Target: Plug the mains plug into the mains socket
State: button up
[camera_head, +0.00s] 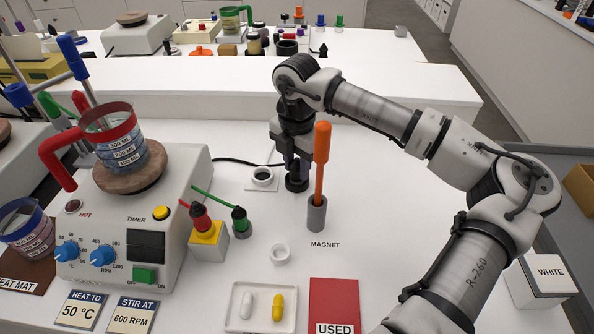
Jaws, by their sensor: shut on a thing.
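The mains plug (296,183) is a black round piece at the tip of my gripper (298,166), near the middle of the table. My gripper points down and is shut on the plug. Its underside is hidden, and I cannot tell whether it touches the table. The mains socket (262,184) is a white square plate with a dark round recess, just left of the plug. The plug is apart from the recess in the picture. A black cable (235,161) runs from behind the hotplate toward the plug.
An orange-handled magnet rod (322,160) stands in a grey holder close to the right of my gripper. The hotplate (140,235) with a red-handled beaker (115,140) is left. Red and green connectors (200,217) stand in front of the socket. The tabletop behind is fairly clear.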

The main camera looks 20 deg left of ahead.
aim_at(296, 162)
jog(key=shift+r, duration=0.1)
notch_tip(296, 162, up, 19)
jog(key=b, duration=0.3)
jog(key=a+f+n+p, duration=0.1)
jog(key=a+f+n, duration=0.5)
jog(key=a+f, duration=0.2)
notch_tip(296, 162, down, 3)
jog(key=shift+s+r+p, duration=0.15)
jog(key=shift+s+p, duration=0.15)
jog(key=shift+p, duration=0.05)
jog(key=shift+f+b, duration=2.35)
jog(key=shift+f, duration=0.55)
jog(key=shift+f+b, duration=1.3)
jog(key=o, duration=1.1)
jog(key=shift+c, duration=0.2)
